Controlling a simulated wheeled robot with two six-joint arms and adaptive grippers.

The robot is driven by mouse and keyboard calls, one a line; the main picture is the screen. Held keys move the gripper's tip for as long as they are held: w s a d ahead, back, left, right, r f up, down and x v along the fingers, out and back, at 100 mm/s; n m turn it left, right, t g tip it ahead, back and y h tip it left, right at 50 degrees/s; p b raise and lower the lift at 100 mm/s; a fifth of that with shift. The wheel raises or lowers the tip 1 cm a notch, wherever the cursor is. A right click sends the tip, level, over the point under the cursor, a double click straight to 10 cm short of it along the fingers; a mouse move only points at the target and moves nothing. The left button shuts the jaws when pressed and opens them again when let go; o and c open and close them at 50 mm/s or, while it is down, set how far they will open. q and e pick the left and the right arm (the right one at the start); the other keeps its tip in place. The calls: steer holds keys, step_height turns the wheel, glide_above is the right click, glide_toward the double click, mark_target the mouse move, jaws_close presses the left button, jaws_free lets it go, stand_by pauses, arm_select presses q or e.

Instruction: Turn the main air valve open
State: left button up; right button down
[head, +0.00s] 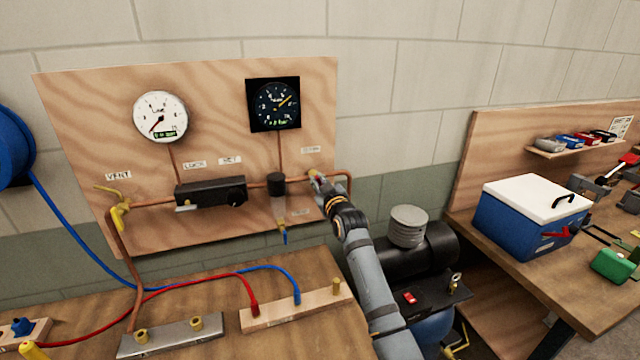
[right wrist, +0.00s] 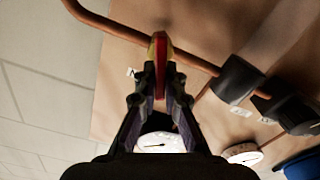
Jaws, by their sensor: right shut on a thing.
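The main air valve's handle (head: 312,174) shows as a small yellow piece at the right end of the copper pipe on the wooden panel. In the right wrist view the valve handle (right wrist: 160,45) is red with yellow edges and stands across the copper pipe. My right gripper (head: 321,183) reaches up to it from below right and hides most of it. In the right wrist view the fingers of my right gripper (right wrist: 160,80) are closed on the handle from both sides. My left gripper is not in view.
A white gauge (head: 160,117) and a black gauge (head: 274,104) hang on the panel (head: 220,85). A yellow vent valve (head: 119,214) is at its left. A black compressor (head: 415,258) stands below right. A blue cooler (head: 520,220) sits on the right bench.

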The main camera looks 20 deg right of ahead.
steer(key=n, duration=0.3)
steer(key=shift+a+f+n+b, duration=0.25)
steer(key=shift+n+b, duration=0.15)
steer(key=n, duration=0.3)
steer(key=n+b, duration=0.1)
steer(key=n, duration=0.2)
steer(key=f+n+b, duration=0.1)
steer(key=n, duration=0.2)
steer(key=shift+a+f, duration=0.1)
steer(key=shift+a, duration=0.15)
steer(key=shift+n, duration=0.5)
steer(key=c, duration=1.4)
jaws_free()
steer(key=shift+c, duration=0.2)
steer(key=s, duration=1.2)
steer(key=shift+d, duration=0.2)
